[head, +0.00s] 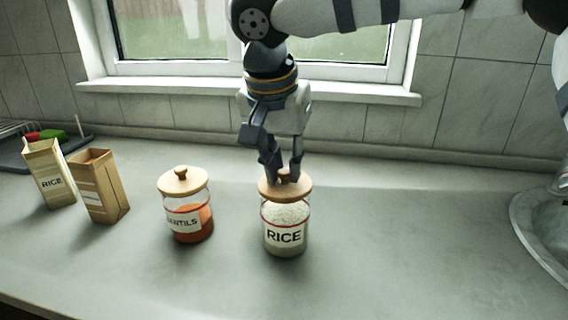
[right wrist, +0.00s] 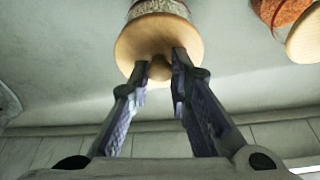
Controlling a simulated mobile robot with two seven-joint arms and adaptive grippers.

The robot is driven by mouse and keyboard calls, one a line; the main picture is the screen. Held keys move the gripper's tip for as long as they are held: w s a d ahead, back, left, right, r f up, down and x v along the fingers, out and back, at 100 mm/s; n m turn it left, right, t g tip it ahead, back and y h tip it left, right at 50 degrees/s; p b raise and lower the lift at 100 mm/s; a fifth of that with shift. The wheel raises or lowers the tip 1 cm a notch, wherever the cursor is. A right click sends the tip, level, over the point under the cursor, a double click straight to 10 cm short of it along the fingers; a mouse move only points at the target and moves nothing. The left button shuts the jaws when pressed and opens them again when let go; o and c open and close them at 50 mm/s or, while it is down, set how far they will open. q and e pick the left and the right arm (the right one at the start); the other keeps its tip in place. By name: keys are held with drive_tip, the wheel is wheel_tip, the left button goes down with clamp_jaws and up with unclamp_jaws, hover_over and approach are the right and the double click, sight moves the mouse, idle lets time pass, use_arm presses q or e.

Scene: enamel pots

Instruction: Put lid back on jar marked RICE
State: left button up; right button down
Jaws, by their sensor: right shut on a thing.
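The glass jar marked RICE (head: 286,230) stands upright on the counter, filled with white grains. Its round wooden lid (head: 300,189) sits at the jar's mouth and looks level; I cannot tell whether it is fully seated. My right gripper (head: 283,174) comes down from above and is shut on the lid's knob. In the right wrist view the two fingertips (right wrist: 165,62) flank the knob (right wrist: 159,69) at the middle of the lid (right wrist: 135,45), with the jar (right wrist: 157,7) beyond it. My left gripper is not in view.
A lentils jar (head: 188,222) with its wooden lid (head: 183,181) on stands to the left. Two paper bags (head: 50,172) (head: 99,187) stand farther left, one marked RICE. A sink (head: 540,235) is at the right. The counter (head: 410,240) between is clear.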

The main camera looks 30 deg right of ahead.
drive_tip(key=shift+f, duration=0.2)
idle(0.4)
drive_tip(key=c, duration=1.4)
unclamp_jaws()
drive_tip(key=shift+o, duration=0.3)
drive_tip(key=o, duration=0.4)
drive_tip(key=shift+r, duration=0.1)
drive_tip(key=shift+r, duration=3.45)
drive_tip(key=shift+c, duration=0.5)
